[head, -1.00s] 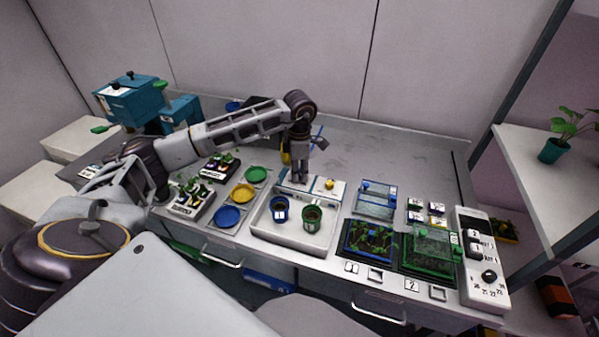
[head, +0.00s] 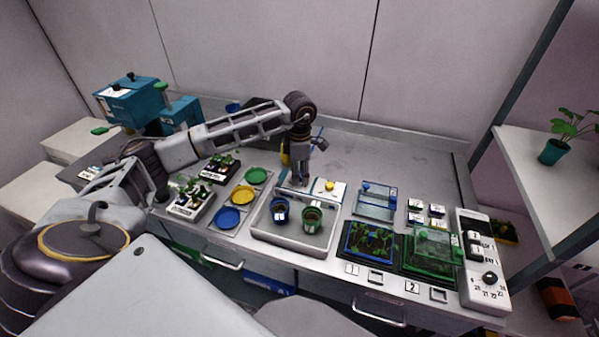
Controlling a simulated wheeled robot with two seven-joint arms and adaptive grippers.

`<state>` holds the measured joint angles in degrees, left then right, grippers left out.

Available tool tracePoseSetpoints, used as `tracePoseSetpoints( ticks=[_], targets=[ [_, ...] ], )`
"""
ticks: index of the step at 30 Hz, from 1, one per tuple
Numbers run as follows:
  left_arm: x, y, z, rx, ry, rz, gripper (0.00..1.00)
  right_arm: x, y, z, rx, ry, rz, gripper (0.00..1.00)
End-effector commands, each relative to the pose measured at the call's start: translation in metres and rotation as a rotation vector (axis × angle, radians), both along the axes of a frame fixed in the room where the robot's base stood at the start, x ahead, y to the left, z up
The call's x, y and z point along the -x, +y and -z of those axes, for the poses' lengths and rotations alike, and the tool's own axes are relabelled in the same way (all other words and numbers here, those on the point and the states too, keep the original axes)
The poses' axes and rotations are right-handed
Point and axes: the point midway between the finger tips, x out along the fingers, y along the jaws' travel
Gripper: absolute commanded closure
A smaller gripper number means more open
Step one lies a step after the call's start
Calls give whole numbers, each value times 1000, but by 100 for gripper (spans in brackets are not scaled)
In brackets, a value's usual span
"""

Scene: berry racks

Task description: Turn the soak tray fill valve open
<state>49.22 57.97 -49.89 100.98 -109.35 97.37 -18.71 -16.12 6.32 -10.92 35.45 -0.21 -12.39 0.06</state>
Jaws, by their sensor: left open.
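The soak tray (head: 290,239) is a pale, shallow tray at the front middle of the bench. A blue pot (head: 280,212) and a green pot (head: 312,218) stand upright in it. A white panel (head: 336,196) at the tray's back edge carries a round yellow knob (head: 330,185). My left gripper (head: 299,181) points down over the panel's left part, left of the yellow knob. It is open and appears empty. It hides what lies below it, so I cannot tell whether it touches a valve handle there. My right gripper is not in view.
Blue, yellow and green dishes (head: 229,217) lie left of the tray. Two planted trays (head: 371,243) and a white control box (head: 484,262) with a black dial stand to the right. A teal machine (head: 133,101) is at the back left. The back right bench is clear.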

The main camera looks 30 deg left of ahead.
Motion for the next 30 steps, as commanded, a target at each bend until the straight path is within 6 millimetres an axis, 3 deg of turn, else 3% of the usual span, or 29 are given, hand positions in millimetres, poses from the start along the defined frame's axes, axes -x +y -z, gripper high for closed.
tracePoseSetpoints(
  ticks=[11, 30],
  targets=[
    [0, 0, -16, 1, -1, 1, 50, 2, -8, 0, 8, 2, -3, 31],
    [-1, 0, -104, 0, -3, 0, 50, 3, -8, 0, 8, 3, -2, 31]
  ],
)
